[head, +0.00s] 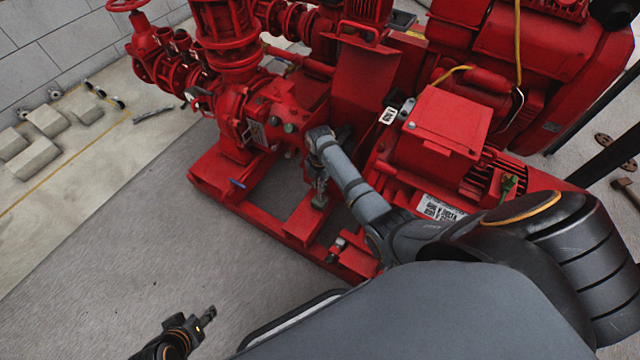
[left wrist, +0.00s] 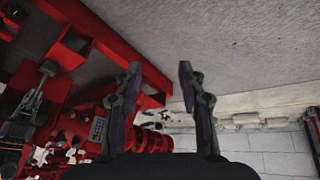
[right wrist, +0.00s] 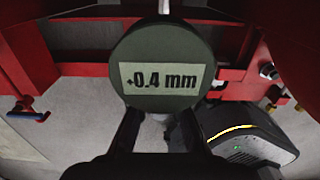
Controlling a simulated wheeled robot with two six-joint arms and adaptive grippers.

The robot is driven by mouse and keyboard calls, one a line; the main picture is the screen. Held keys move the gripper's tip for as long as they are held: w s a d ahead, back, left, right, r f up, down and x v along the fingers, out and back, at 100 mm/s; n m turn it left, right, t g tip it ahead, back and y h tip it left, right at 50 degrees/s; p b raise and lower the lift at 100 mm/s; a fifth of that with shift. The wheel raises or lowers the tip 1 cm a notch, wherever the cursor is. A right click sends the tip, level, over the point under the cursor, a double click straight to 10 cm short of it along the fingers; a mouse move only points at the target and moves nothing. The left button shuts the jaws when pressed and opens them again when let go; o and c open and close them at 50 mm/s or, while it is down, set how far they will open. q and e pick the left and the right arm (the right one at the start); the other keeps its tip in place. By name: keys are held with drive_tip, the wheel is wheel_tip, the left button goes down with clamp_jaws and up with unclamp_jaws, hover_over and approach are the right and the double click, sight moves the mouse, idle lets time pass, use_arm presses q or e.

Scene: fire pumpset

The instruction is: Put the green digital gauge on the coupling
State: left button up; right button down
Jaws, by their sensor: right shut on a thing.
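The green digital gauge (right wrist: 160,72) has a round dark green body and a pale display reading +0.4 mm. My right gripper (right wrist: 158,116) is shut on its lower part in the right wrist view. The gauge's pale stem runs up out of that view. I cannot make out the coupling; my right arm and the red guard (head: 359,85) cover much of that area. My left gripper (head: 207,318) is open and empty, away from the pumpset; its spread fingers show in the left wrist view (left wrist: 160,88).
The red pump (head: 275,110) and red motor (head: 450,120) stand on a red base frame (head: 245,203) with crossbars. A blue-handled valve (head: 238,184) sticks out at its front left. Grey floor (head: 130,245) lies clear at the left. Pale blocks (head: 35,158) lie near the wall.

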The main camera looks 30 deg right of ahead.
drive_tip(key=c, duration=1.4)
unclamp_jaws()
wheel_tip(320, 180, up, 12)
drive_tip(key=p, duration=0.5)
drive_tip(key=shift+r, duration=0.15)
use_arm(q)
wheel_tip(320, 180, up, 6)
drive_tip(key=s+a+g+y, duration=0.1)
drive_tip(key=a+g, duration=0.1)
drive_tip(key=g, duration=0.1)
drive_tip(key=shift+s, duration=0.2)
use_arm(e)
drive_tip(key=s+a+m+t, duration=0.1)
drive_tip(key=s+m, duration=1)
drive_tip(key=s, duration=0.1)
drive_tip(key=s+a+f+m, duration=0.1)
drive_tip(key=s+a+m, duration=0.1)
drive_tip(key=s+m, duration=1)
drive_tip(key=shift+a+f+m+t, duration=0.2)
drive_tip(key=shift+f+m+t, duration=0.1)
drive_tip(key=shift+t, duration=0.1)
use_arm(q)
drive_tip(key=shift+s+p, duration=0.1)
drive_tip(key=shift+p, duration=0.3)
use_arm(e)
drive_tip(key=shift+s, duration=0.1)
